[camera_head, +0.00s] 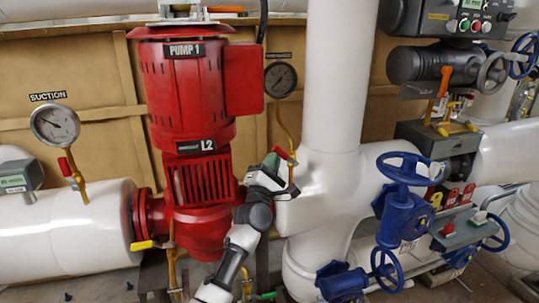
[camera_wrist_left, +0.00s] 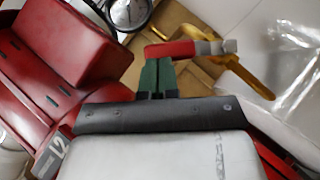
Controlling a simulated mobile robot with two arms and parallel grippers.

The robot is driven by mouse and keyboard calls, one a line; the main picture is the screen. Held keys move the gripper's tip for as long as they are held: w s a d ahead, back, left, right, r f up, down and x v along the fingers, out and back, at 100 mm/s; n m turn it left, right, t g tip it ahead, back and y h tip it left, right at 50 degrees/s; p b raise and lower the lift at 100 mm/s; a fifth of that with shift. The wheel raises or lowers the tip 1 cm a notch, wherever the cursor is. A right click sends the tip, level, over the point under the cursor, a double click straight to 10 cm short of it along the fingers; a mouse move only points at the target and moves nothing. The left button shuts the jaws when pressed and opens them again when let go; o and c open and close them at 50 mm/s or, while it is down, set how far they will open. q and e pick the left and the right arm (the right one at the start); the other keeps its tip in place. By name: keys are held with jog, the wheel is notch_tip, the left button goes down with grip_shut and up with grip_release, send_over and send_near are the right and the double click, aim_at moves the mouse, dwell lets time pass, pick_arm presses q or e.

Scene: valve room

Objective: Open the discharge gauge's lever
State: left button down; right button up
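The discharge gauge (camera_head: 281,79) is a round dial on a thin yellow pipe to the right of the red pump; part of its dial shows at the top of the left wrist view (camera_wrist_left: 128,12). Its red lever (camera_head: 284,154) sticks out to the left, crosswise to the pipe. In the left wrist view the red lever (camera_wrist_left: 170,49) joins a grey valve body on the yellow pipe. My left gripper (camera_head: 272,162) is at the lever's free end. Its green fingers (camera_wrist_left: 157,66) are together, tips right at the lever; I cannot tell whether they touch. My right gripper is not in view.
The red pump (camera_head: 190,90) stands close on the left. A thick white pipe (camera_head: 336,80) rises close on the right. The suction gauge (camera_head: 55,124) with its own red lever is at far left. Blue handwheels (camera_head: 403,168) are on the right.

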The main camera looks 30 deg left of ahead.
pick_arm(q)
jog(key=w+d+r+m+g+h+p, duration=0.2)
jog(key=m+p, duration=0.4)
jog(key=p, duration=0.5)
notch_tip(320, 180, up, 2)
jog(key=shift+w+d+r+g+h+p, duration=0.3)
jog(key=shift+w+d+g+h, duration=0.1)
jog(key=shift+w+g+h, duration=0.35)
